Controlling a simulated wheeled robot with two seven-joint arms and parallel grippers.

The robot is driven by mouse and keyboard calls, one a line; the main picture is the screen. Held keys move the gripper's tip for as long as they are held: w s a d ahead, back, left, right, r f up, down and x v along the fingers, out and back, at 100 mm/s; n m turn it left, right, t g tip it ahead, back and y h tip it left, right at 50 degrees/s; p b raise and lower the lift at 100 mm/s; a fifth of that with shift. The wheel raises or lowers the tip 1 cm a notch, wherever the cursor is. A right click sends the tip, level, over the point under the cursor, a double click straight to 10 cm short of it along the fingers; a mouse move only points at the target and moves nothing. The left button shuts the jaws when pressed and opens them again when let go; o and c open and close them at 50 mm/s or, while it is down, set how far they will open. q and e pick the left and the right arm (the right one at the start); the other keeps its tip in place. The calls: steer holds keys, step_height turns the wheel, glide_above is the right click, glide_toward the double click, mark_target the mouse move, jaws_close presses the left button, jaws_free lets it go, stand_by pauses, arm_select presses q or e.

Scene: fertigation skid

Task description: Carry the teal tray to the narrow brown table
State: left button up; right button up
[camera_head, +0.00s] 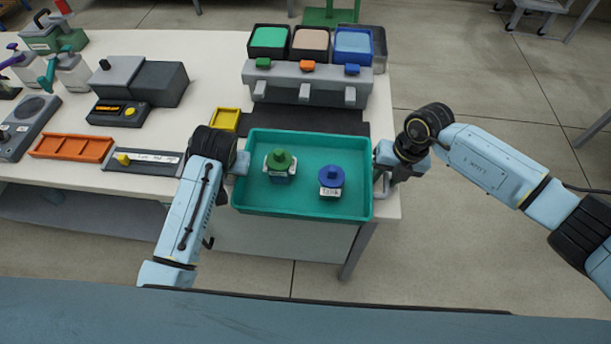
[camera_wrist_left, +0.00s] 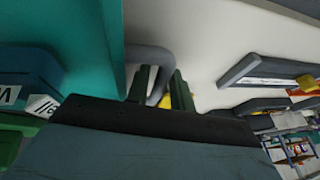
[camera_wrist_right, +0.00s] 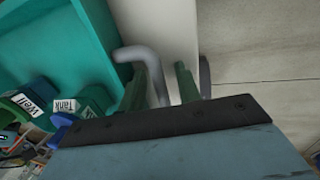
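The teal tray (camera_head: 290,205) sits at the right end of the long white table and holds a green-topped piece (camera_head: 280,162) and a blue-topped piece (camera_head: 331,178) labelled "Tank". It has grey side handles. My left gripper (camera_head: 238,163) is at the left handle; the left wrist view shows its green fingers apart with the grey handle (camera_wrist_left: 150,58) between them. My right gripper (camera_head: 381,162) is at the right handle; the right wrist view shows its fingers apart around part of the grey handle (camera_wrist_right: 145,62). Neither grip looks closed. I see no narrow brown table.
Behind the tray stands a grey rack (camera_head: 310,80) with green, tan and blue bins. A yellow bin (camera_head: 225,120), an orange tray (camera_head: 72,147) and a grey device (camera_head: 140,85) lie to the left. Open floor (camera_head: 470,250) lies right of the table.

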arm_select(q)
steer(key=c, duration=0.4)
arm_select(e)
steer(key=c, duration=0.4)
arm_select(q)
jaws_close()
arm_select(e)
jaws_close()
arm_select(q)
steer(key=shift+r, duration=0.1)
arm_select(e)
steer(key=shift+r, duration=0.1)
